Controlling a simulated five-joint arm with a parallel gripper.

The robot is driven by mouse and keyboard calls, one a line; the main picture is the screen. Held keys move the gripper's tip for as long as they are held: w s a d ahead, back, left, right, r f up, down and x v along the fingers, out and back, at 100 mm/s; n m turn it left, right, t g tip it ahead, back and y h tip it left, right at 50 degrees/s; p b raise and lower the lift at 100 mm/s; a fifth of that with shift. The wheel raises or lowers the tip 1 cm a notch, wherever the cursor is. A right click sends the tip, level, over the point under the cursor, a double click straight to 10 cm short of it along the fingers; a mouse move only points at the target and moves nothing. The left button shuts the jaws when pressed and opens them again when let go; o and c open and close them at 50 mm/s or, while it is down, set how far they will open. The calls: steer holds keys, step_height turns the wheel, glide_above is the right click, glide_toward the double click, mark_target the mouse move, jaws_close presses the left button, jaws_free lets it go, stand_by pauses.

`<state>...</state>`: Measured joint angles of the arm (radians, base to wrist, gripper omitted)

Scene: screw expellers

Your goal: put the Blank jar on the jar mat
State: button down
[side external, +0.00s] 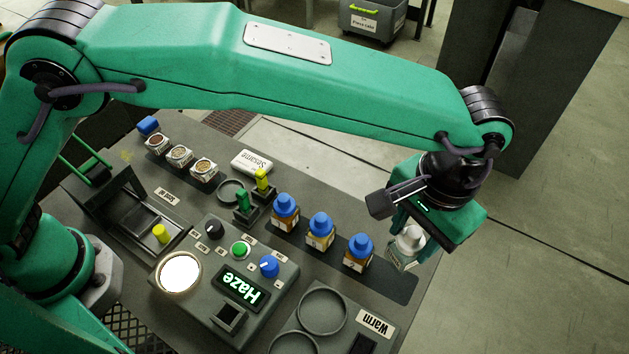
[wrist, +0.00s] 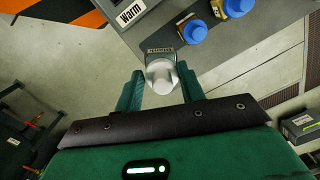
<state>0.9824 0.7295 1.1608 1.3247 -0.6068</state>
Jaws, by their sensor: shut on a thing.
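The Blank jar (side external: 405,248), with a pale cap and a small label, is at the right end of the row of blue-capped jars. In the wrist view the jar (wrist: 160,76) sits between the two green fingers of my gripper (wrist: 161,82), which is shut on it. The dark strip under the blue-capped jars looks like the jar mat (side external: 398,288). The jar appears beside or over its right end, slightly tilted in the side view. I cannot tell whether its base touches anything; my gripper hides part of the jar.
Blue-capped amber jars (side external: 320,232) stand in a row just left of the held jar. The Warm plate (side external: 375,323) with round rings lies in front. A control box (side external: 230,280) reading Haze is further left. The bench's right edge is close to the jar.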

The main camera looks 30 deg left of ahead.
mark_target(419, 241)
steer(key=shift+w+d+f, duration=0.15)
steer(key=shift+d+f, duration=0.05)
steer(key=shift+d, duration=0.15)
steer(key=shift+f, duration=0.1)
steer(key=shift+f, duration=3.9)
steer(key=shift+f, duration=0.2)
steer(key=c, duration=0.9)
jaws_free()
steer(key=shift+o, duration=0.2)
steer(key=shift+r, duration=0.15)
steer(key=r, duration=1.1)
steer(key=shift+w+d+r, duration=0.25)
steer(key=shift+d+r, duration=0.05)
steer(key=shift+r, duration=0.25)
